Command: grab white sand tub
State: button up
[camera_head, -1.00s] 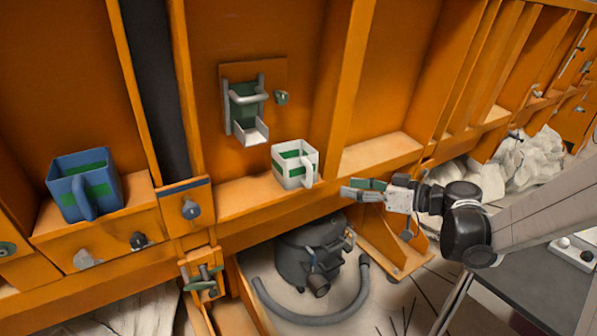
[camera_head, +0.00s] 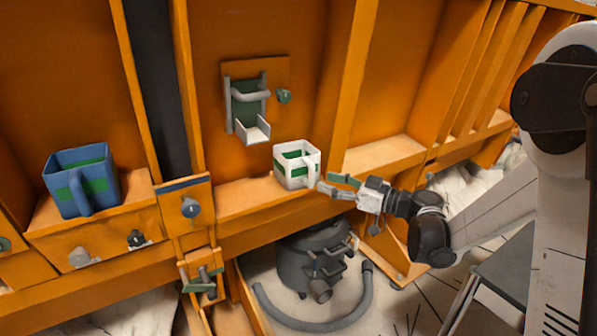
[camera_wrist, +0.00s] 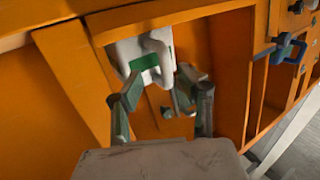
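The white sand tub (camera_head: 293,168), a square open-topped tub with green panels and a handle on its right side, stands upright on the orange ledge. My gripper (camera_head: 327,183) is just right of the tub, its fingertips close to the handle. In the wrist view, the two fingers of my gripper (camera_wrist: 158,95) are spread apart, and the white tub (camera_wrist: 130,50) with its handle shows ahead between and beyond them. No contact can be made out for certain. The lower part of the tub is partly hidden by the fingers in the wrist view.
A blue tub (camera_head: 82,182) stands on the ledge at the left. A metal chute (camera_head: 247,112) is fixed to the orange wall above the white tub. A dark vacuum (camera_head: 315,262) with a hose sits below the ledge. An orange upright (camera_head: 352,90) rises right of the white tub.

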aim_at(311, 184)
jog(key=shift+s+b+x, duration=0.15)
jog(key=shift+b+x, duration=0.15)
jog(key=shift+x, duration=1.05)
jog(key=shift+s+b+x, duration=0.15)
jog(key=shift+b+x, duration=0.1)
jog(key=shift+x, duration=1.1)
jog(key=shift+a, duration=0.1)
grip_shut()
